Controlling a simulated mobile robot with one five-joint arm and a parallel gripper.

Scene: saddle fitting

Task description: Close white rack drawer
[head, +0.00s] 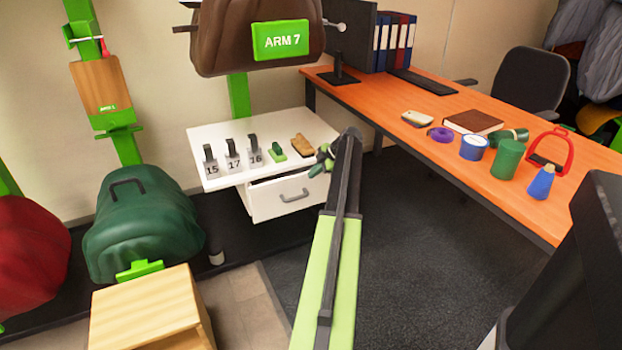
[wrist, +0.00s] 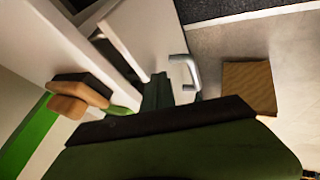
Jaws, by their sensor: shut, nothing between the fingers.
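The white rack (head: 225,142) stands against the wall, with its white drawer (head: 270,203) under the top. The drawer sticks out a little, with a dark gap above its front. Its grey handle (head: 295,196) is on the front and also shows in the wrist view (wrist: 187,75). My gripper (head: 323,160) is shut and empty, at the right front corner of the rack, near the drawer's upper right edge. In the wrist view the dark green finger (wrist: 156,92) is beside the drawer front (wrist: 150,32). I cannot tell whether it touches.
Numbered tags (head: 233,158), a green item (head: 277,152) and a brown brush (head: 303,145) sit on the rack top. An orange desk (head: 500,190) stands to the right. A green saddle cover (head: 140,225) and a wooden box (head: 140,310) are at left. Dark floor lies clear between rack and desk.

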